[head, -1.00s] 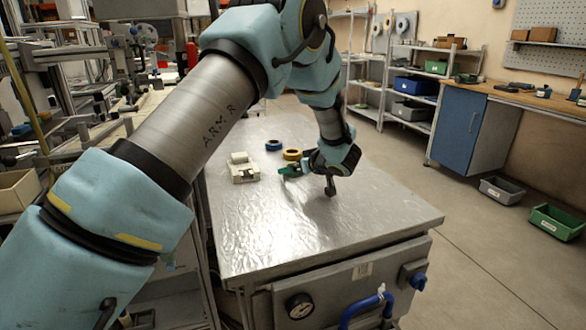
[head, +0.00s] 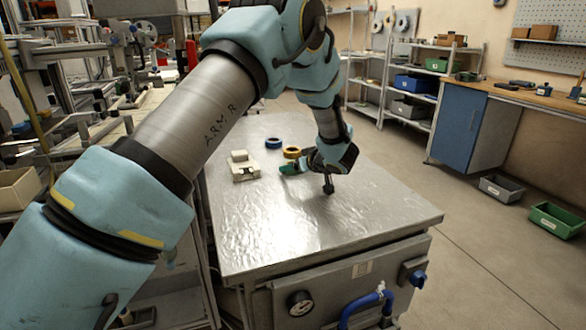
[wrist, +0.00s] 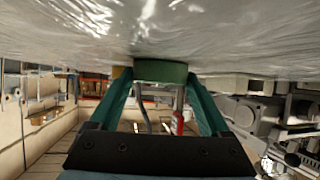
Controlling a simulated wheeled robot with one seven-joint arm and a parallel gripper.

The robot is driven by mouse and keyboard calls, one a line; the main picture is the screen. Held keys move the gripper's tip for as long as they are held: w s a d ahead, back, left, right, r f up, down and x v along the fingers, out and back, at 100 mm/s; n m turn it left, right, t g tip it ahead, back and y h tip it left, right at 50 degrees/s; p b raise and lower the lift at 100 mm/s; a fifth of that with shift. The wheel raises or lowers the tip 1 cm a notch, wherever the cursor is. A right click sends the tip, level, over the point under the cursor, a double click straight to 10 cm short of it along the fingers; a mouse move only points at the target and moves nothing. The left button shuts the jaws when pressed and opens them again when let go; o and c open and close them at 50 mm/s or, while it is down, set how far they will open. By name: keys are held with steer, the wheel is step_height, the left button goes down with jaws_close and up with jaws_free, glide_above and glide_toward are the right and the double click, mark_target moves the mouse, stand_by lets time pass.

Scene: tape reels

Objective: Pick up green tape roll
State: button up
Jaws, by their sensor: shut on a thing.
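The green tape roll (wrist: 161,71) is between the two teal fingers of my gripper (wrist: 160,78) in the wrist view, with a fingertip against each side. My gripper is shut on it. The roll is at the table surface, which fills the top of that view; I cannot tell whether it is clear of it. In the head view the green roll (head: 288,169) shows at the end of my gripper (head: 291,168), low over the metal table, and the wrist hides part of it.
A yellow tape roll (head: 291,152) lies just behind the green one, and a blue tape roll (head: 274,143) lies further back. A pale blocky fixture (head: 243,167) stands to the left on the table (head: 300,230). The front of the table is bare.

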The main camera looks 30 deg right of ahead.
step_height(320, 180, up, 10)
steer(key=shift+s+b, duration=0.15)
steer(key=shift+b, duration=0.15)
